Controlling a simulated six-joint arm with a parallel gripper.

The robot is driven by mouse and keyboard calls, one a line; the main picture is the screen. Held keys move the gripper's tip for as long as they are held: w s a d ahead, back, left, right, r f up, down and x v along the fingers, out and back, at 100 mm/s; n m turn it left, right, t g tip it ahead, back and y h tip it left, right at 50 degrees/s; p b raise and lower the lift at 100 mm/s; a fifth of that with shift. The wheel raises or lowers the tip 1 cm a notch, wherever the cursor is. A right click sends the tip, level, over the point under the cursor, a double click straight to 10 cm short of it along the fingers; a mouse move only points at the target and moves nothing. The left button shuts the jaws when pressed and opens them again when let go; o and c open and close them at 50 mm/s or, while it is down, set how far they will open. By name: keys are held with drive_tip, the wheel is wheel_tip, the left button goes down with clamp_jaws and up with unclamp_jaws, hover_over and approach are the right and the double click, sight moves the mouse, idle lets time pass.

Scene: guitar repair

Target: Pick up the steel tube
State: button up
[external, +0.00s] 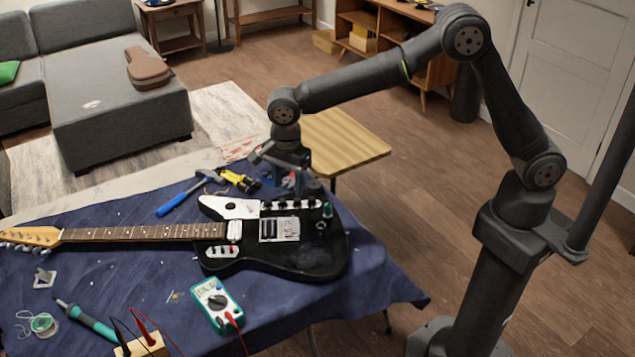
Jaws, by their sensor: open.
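My gripper (290,178) points down over the far edge of the blue-covered table, just behind the body of the black guitar (325,255). Its jaws are open, though the fingers are small and partly blurred into the clutter below. I cannot pick out the steel tube with certainty. Small objects lie under and beside the gripper, partly hidden by it, and I cannot tell whether one of them is the tube. I see nothing clearly held.
A multimeter (216,304), a soldering iron (88,322) and a solder spool (43,323) lie nearer the front. The guitar neck (140,233) extends left across the table.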

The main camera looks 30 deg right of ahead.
sight(321, 225)
drive_tip(key=s+d+r+m, duration=0.3)
drive_tip(key=s+d+m, duration=0.15)
drive_tip(key=s, duration=0.25)
drive_tip(key=shift+n, duration=0.35)
drive_tip(key=f, duration=1.7)
drive_tip(key=shift+d+f, duration=0.1)
drive_tip(key=shift+d, duration=0.25)
drive_tip(key=shift+w, duration=0.1)
clamp_jaws()
